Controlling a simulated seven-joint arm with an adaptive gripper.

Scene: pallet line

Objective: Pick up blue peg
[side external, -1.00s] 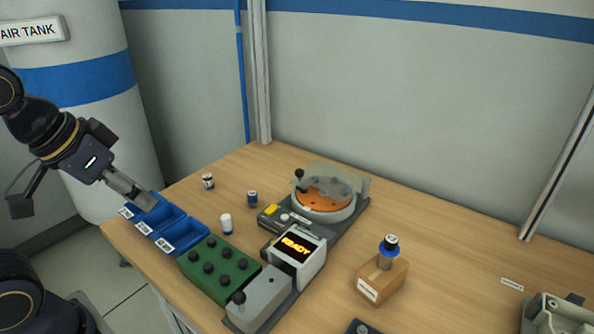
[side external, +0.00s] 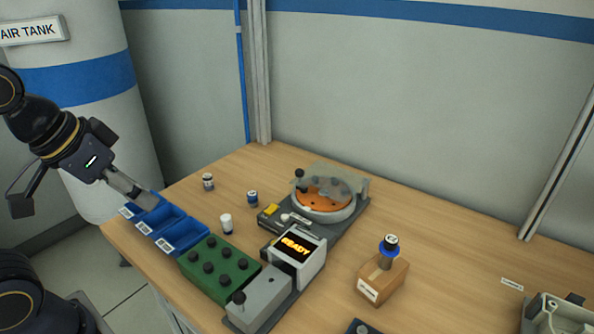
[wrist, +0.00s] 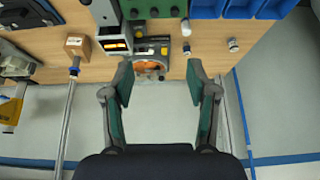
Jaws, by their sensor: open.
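Two things show blue that could be the blue peg; I cannot tell which. One is a small blue vial-like piece (side external: 252,198) standing on the table left of the turntable; it also shows in the wrist view (wrist: 186,48). The other is a dark-topped piece with a blue ring (side external: 389,246) on a wooden block (side external: 371,289); it also shows in the wrist view (wrist: 74,70). My gripper (side external: 141,198) is at the left, by the blue bins and apart from both. In the wrist view my gripper (wrist: 159,82) is open, with nothing between its fingers.
A white vial (side external: 226,224) and a dark-banded vial (side external: 208,182) stand nearby. The table (side external: 440,265) is mostly clear right of the wooden block.

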